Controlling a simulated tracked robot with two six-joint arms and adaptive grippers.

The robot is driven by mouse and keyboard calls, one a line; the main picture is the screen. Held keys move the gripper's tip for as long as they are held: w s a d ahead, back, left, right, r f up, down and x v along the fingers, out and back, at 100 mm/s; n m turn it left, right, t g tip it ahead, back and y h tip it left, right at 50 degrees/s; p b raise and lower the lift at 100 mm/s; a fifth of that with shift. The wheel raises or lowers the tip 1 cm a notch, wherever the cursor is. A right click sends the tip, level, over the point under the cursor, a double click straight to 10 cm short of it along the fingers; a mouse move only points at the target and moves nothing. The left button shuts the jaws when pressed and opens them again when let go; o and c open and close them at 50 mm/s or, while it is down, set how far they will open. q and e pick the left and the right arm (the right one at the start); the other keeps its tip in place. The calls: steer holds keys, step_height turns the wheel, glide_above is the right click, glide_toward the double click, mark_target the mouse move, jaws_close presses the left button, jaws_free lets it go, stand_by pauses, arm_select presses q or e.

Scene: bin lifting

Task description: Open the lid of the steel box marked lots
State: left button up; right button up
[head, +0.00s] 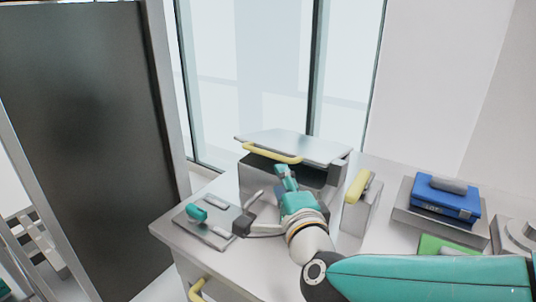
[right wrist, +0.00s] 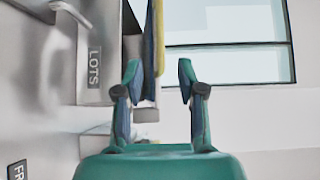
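The steel box (head: 335,190) stands on the counter against the window side. Its lid (head: 310,147) is raised partway at the front, and a dark gap shows beneath it. A yellow handle (head: 272,153) runs along the lid's front edge. My right gripper (head: 284,176) is in front of the box, just below the handle. In the right wrist view its fingers (right wrist: 160,82) are apart, with the lid's edge and yellow handle (right wrist: 159,38) beyond the gap. I cannot tell whether a finger touches the lid. The LOTS label (right wrist: 95,68) shows on the box front. My left gripper is not in view.
A steel tray (head: 222,235) with a teal item (head: 197,212) lies left of the box. A small steel block with a yellow handle (head: 357,186) stands to its right. A dark panel (head: 75,130) stands left.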

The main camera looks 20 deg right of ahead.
mark_target(269, 156)
steer(key=w, duration=0.4)
steer(key=w+d+p, duration=0.1)
steer(key=w, duration=0.7)
steer(key=shift+w+d+f, duration=0.3)
steer(key=shift+w+d, duration=0.05)
steer(key=shift+c, duration=0.2)
jaws_close()
steer(key=shift+a, duration=0.1)
